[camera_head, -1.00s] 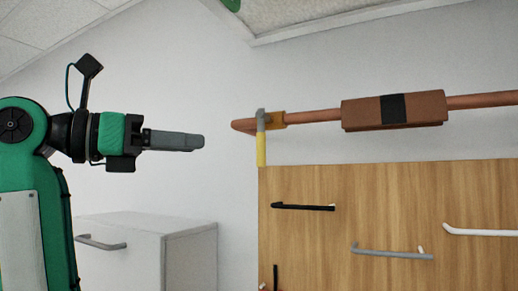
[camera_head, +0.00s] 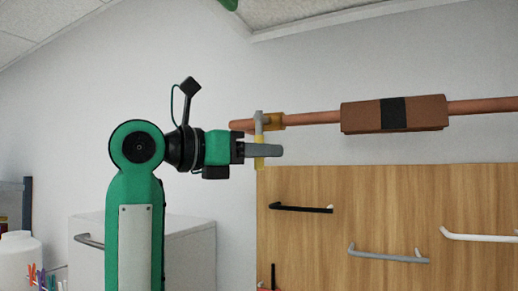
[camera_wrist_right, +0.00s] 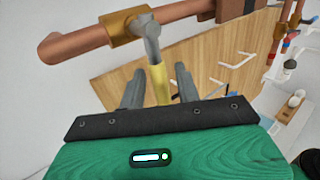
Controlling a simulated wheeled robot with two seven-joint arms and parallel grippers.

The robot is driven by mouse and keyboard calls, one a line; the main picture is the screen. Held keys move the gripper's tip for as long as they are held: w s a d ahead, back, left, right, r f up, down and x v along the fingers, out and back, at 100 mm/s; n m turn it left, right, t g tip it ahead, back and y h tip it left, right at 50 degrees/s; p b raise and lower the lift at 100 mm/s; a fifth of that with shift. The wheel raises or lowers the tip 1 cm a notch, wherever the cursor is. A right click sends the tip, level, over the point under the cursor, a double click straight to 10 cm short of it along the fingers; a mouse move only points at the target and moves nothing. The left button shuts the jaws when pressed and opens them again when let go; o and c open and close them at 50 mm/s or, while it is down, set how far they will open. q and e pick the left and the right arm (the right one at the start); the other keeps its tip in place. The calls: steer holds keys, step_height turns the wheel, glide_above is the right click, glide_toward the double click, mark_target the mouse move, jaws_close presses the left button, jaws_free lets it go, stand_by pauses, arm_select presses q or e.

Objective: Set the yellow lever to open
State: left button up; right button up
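The yellow lever (camera_head: 259,163) hangs straight down from a grey valve stem on a brass valve (camera_head: 274,121) on the copper pipe. It is at right angles to the pipe. My right gripper (camera_head: 272,151) reaches across the lever from the left, and its finger hides the middle of the handle. In the right wrist view the yellow lever (camera_wrist_right: 161,86) stands between the two grey fingers, with a gap on each side; the fingers are open. The lower end of the handle is hidden by the gripper body there. My left gripper is not in view.
The copper pipe (camera_head: 316,118) runs right to a brown block with a black band (camera_head: 394,112). Below is a wooden panel (camera_head: 300,240) with black, grey and white handles. A white cabinet (camera_head: 190,240) stands behind my arm. The wall left of the valve is bare.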

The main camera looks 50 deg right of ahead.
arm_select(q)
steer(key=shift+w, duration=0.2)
arm_select(e)
steer(key=shift+c, duration=0.2)
jaws_close()
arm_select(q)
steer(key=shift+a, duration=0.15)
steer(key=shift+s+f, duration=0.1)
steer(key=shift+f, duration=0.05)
